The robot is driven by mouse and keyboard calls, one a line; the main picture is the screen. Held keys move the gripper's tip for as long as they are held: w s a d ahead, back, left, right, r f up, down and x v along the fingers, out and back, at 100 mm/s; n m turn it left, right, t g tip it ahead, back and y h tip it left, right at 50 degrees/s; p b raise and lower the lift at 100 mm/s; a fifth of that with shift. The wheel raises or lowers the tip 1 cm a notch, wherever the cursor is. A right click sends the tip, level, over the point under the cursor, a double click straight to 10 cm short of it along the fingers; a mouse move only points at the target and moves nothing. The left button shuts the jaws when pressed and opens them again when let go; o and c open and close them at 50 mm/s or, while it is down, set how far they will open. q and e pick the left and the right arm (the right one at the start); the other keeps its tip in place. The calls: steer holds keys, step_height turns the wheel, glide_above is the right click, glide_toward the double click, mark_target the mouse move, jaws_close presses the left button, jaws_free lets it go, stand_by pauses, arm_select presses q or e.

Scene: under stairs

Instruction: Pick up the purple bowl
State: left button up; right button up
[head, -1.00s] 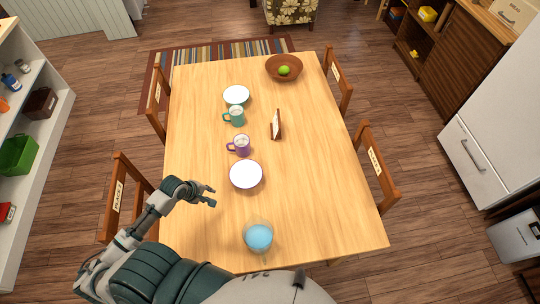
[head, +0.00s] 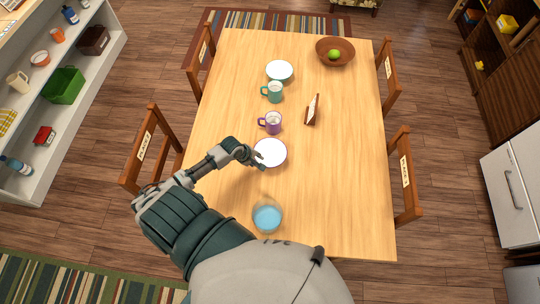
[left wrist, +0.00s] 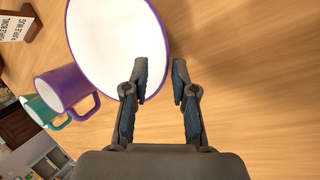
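The purple bowl (head: 272,151) is white inside with a purple rim and stands upright on the table. It fills the upper left of the left wrist view (left wrist: 112,45). My left gripper (head: 260,161) is at the bowl's near left edge in the head view. In the left wrist view my left gripper (left wrist: 160,78) is open, with one finger overlapping the bowl's rim and the other over bare table. Nothing is between the fingers except the rim area and table; contact cannot be told. My right gripper is not in view.
A purple mug (head: 271,122) stands just behind the bowl, with a teal mug (head: 273,92) and a white bowl (head: 280,70) farther back. A small sign (head: 312,110) stands right. The table's right side is clear.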

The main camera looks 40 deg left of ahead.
mark_target(270, 155)
arm_select(q)
steer(key=x, duration=0.2)
steer(key=d+x, duration=0.1)
steer(key=x, duration=0.1)
steer(key=shift+s+f, duration=0.15)
steer(key=shift+f, duration=0.35)
steer(key=shift+a+f, duration=0.1)
steer(key=shift+a, duration=0.25)
jaws_close()
steer(key=shift+d, duration=0.35)
